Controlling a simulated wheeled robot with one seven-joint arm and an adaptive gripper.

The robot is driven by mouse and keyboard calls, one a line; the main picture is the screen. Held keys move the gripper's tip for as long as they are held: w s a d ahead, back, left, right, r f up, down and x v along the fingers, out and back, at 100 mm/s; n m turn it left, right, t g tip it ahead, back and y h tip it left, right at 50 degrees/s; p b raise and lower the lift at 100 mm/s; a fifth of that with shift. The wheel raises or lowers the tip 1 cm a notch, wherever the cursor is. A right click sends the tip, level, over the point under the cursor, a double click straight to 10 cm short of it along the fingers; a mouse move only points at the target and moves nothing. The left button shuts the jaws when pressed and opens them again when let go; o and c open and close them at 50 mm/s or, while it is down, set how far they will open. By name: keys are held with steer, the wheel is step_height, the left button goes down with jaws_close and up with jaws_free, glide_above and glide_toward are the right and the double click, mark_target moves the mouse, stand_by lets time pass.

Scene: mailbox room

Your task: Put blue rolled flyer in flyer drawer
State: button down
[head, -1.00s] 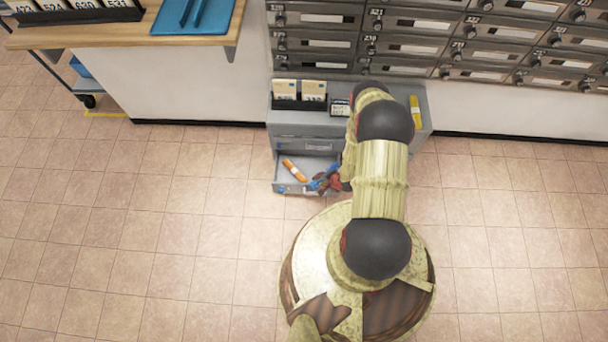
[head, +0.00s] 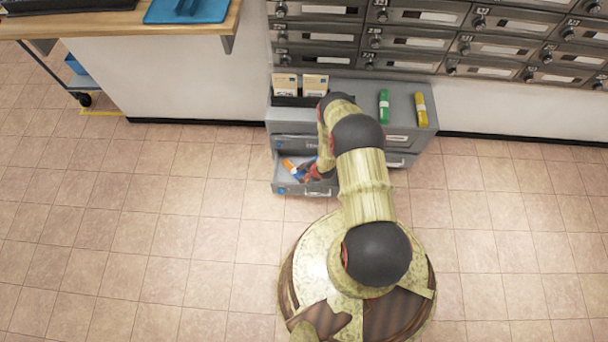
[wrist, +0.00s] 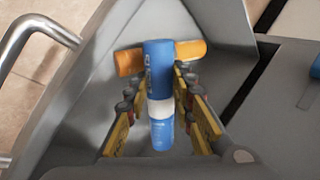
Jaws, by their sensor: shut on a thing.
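The blue rolled flyer (wrist: 158,75), with a white band, is between the two fingers of my gripper (wrist: 158,105), which is shut on it. In the head view, my gripper (head: 312,172) is over the open flyer drawer (head: 300,189), partly hidden by my arm. An orange rolled flyer (wrist: 188,51) lies crosswise in the drawer, behind the upper end of the blue one in the wrist view. It also shows in the head view (head: 289,164). I cannot tell whether the blue flyer touches it or the drawer floor.
The drawer is in a grey cabinet (head: 360,90). A green rolled flyer (head: 384,106) and a yellow one (head: 421,108) lie on its top, right of a card holder (head: 299,88). The drawer handle (wrist: 30,30) sticks out at the left in the wrist view. Mailboxes line the wall behind.

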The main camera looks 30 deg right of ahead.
steer(key=shift+s+f, duration=0.1)
steer(key=shift+f, duration=0.85)
steer(key=shift+f, duration=0.25)
steer(key=shift+f, duration=0.1)
steer(key=shift+s+a+f, duration=0.1)
steer(key=shift+s+f, duration=0.15)
steer(key=shift+f, duration=0.05)
steer(key=c, duration=1.8)
jaws_free()
steer(key=shift+s+f, duration=0.1)
steer(key=shift+w, duration=0.2)
steer(key=shift+r, duration=0.2)
